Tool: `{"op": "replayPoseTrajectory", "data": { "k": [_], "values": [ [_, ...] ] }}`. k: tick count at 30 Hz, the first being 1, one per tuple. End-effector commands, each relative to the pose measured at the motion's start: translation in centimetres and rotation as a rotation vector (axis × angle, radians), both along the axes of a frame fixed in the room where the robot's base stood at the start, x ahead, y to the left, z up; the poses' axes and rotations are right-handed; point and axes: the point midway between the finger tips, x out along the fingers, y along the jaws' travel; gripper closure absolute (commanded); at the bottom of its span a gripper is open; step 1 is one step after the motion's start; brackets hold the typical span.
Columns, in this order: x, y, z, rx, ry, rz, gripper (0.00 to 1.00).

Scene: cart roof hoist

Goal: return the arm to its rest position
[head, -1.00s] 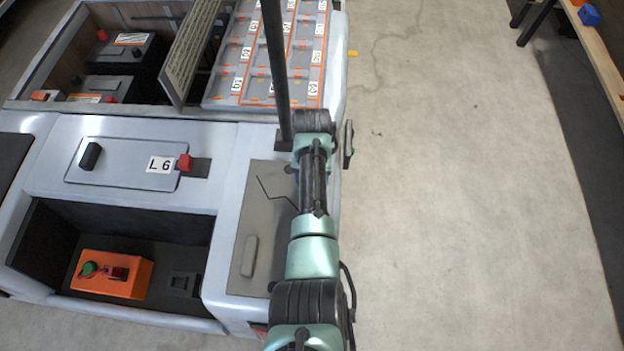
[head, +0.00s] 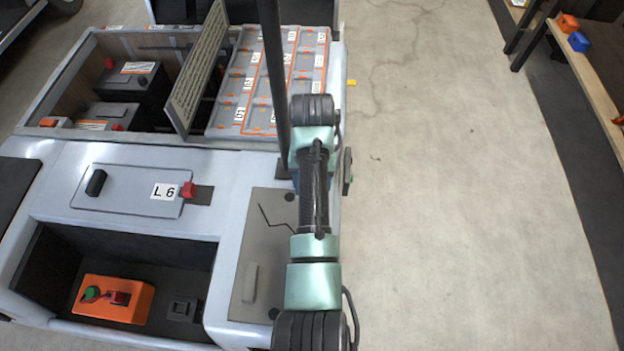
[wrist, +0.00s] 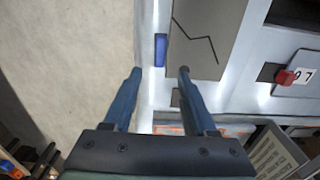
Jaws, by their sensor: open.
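My arm (head: 313,190) reaches forward over the right edge of the grey cart (head: 225,160), bent at a dark joint near the cart's upright post. My gripper (wrist: 160,72) shows in the wrist view with its two blue fingers apart and nothing between them. It is above the cart's side edge, with pale floor on one side and the cart on the other.
A dark upright post (head: 275,80) stands close to my arm. A grey panel (head: 262,225) with a zigzag line lies beside it. An orange box (head: 113,298) sits in the open bay. The floor (head: 450,200) at right is clear, up to a wooden bench (head: 590,85).

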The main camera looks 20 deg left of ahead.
Motion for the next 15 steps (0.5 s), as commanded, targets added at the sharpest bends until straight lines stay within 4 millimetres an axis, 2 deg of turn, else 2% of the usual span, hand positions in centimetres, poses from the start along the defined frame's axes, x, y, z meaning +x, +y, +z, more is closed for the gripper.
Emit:
{"op": "replayPoseTrajectory", "data": {
  "k": [4,15],
  "values": [
    [-0.02,0.02,0.98,0.0,0.0,0.0,0.43],
    [-0.02,0.0,1.06,0.0,0.001,0.0,0.43]
  ]
}}
